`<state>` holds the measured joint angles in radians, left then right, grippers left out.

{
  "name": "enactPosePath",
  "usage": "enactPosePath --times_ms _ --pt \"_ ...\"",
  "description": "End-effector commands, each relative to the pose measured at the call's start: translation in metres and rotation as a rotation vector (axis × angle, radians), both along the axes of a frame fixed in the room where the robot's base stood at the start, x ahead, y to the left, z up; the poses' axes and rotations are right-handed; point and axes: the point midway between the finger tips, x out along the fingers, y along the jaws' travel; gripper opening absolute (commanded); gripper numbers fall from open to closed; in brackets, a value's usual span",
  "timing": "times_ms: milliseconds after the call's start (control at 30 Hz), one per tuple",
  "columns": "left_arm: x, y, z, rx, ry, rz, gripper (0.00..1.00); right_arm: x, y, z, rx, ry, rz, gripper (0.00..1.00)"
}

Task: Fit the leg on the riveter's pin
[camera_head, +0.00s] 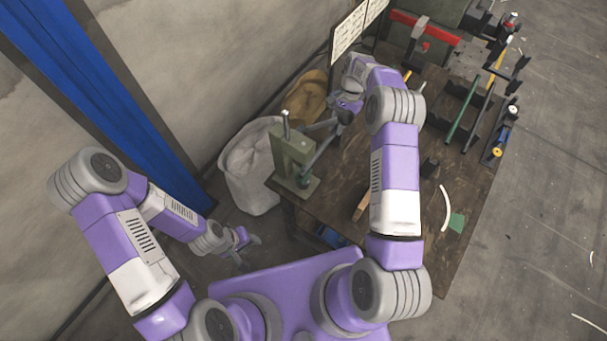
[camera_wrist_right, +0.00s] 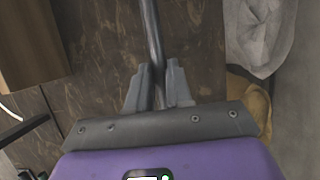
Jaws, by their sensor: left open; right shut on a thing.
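The green riveter (camera_head: 292,155) stands upright at the left edge of the wooden table. A bright metal pin (camera_head: 286,122) rises from its top. My right gripper (camera_head: 340,113) is beyond and right of the riveter, shut on a dark grey rod (camera_head: 320,154). The rod slants from the gripper down to the riveter's right side. I cannot tell whether it is the leg or the riveter's lever, or whether its near end touches. In the right wrist view the rod (camera_wrist_right: 152,40) runs between the fingers and out at the top. My left gripper (camera_head: 243,243) is open and empty, low beside the table.
The wooden table (camera_head: 400,270) has a wooden block (camera_head: 361,206), a green piece (camera_head: 456,222) and a curved white strip (camera_head: 445,208). Green bars (camera_head: 462,112) and tools lie at the far right. A white sack (camera_head: 247,178) and a tan sack (camera_head: 304,100) stand between table and wall.

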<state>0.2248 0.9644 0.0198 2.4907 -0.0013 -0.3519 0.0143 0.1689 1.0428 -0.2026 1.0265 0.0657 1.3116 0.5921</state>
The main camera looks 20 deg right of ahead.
Motion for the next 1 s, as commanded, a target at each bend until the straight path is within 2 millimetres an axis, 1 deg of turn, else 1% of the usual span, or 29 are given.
enactPosePath --times_ms 700,1000 --pt "0.000 0.000 0.016 0.000 0.000 0.000 0.43 0.000 0.000 0.026 0.000 0.000 0.000 0.00" --pt "0.000 0.000 0.016 0.000 0.000 0.000 0.43 0.000 0.000 0.027 0.000 0.000 0.000 0.00"
